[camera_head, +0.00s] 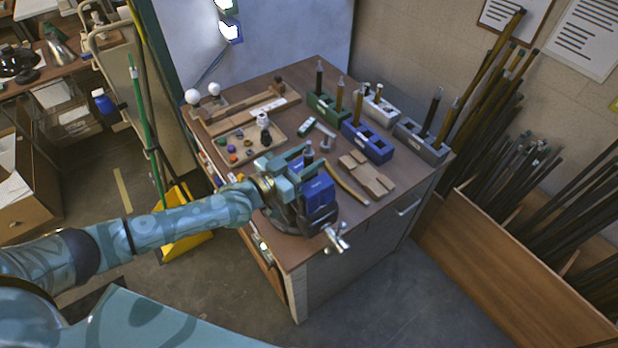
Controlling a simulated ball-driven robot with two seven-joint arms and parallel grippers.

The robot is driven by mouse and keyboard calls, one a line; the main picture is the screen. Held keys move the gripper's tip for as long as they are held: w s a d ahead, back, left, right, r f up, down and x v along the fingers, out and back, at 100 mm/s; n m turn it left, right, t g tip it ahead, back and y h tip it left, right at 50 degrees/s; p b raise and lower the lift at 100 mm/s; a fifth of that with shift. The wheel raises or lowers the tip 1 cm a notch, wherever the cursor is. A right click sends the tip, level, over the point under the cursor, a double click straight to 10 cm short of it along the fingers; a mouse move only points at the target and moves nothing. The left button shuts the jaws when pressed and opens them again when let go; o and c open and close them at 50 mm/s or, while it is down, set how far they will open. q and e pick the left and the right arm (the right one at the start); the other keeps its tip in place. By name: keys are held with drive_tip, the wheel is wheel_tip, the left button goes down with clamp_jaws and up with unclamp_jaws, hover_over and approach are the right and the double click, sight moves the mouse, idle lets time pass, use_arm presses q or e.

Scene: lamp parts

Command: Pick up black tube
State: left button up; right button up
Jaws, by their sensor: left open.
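A black tube (319,78) with a pale tip stands upright in the green holder (327,105) at the back of the workbench. A second black tube (431,112) stands in the grey holder (418,140) at the right. My left gripper (306,160) is open over the near part of the bench, beside the blue vise (318,192), well in front of both holders. A short dark upright piece with a pale tip (309,150) shows at its jaws; I cannot tell whether it is between them. My right gripper is out of view.
A blue holder (366,142) and a white holder (381,108) stand between the others, with brass-coloured tubes. A wooden tray (238,150) of small parts lies to the left. Wooden pieces (367,175) lie nearer. A wooden bin (500,235) of long dark tubes stands at the right.

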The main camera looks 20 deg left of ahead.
use_arm(q)
drive_tip(key=shift+w+d, duration=0.25)
drive_tip(key=shift+w, duration=0.25)
drive_tip(key=shift+s, duration=0.1)
drive_tip(key=shift+c, duration=0.5)
clamp_jaws()
drive_tip(key=shift+r, duration=0.15)
